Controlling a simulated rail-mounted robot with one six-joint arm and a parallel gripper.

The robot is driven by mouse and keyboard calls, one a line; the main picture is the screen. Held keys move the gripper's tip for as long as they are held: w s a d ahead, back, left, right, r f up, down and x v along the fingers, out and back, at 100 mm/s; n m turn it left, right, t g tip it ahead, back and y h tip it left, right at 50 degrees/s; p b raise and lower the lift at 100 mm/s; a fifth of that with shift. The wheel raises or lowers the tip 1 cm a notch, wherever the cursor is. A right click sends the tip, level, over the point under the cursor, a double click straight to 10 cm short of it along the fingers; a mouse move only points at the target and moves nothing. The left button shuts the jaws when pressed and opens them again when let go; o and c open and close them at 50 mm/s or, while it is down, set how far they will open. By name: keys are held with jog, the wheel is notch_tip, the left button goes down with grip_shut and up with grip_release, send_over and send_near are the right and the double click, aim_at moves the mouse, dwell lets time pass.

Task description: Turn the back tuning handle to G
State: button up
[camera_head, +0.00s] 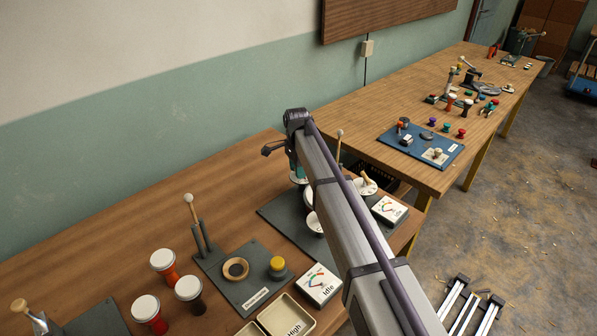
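A dark grey board (282,222) lies on the near brown table, partly behind my arm. On its right part a pale round disc with a wooden handle (366,181) shows just right of my arm. Beside it is a white dial card (389,209) with a coloured scale; its lettering is too small to read. My arm's end, with my gripper (297,172), points down over the back of this board, by a teal and white piece. The fingers are not clear, and I cannot tell whether they touch anything. Which part is the back tuning handle, and any G mark, I cannot make out.
A second table (370,148) stands behind right.

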grip_shut()
jog(key=shift+n, duration=0.3)
jog(key=n, duration=0.3)
jog(key=shift+s+d+n, duration=0.2)
jog(key=shift+n, duration=0.1)
jog(key=n, duration=0.3)
jog(key=shift+s+d+n, duration=0.15)
jog(key=shift+d+n, duration=0.05)
jog(key=shift+n, duration=0.1)
jog(key=n, duration=0.4)
jog(key=shift+d+n+t, duration=0.25)
jog(key=shift+n+t, duration=0.05)
jog(key=shift+d+n, duration=0.2)
jog(key=shift+n, duration=1.4)
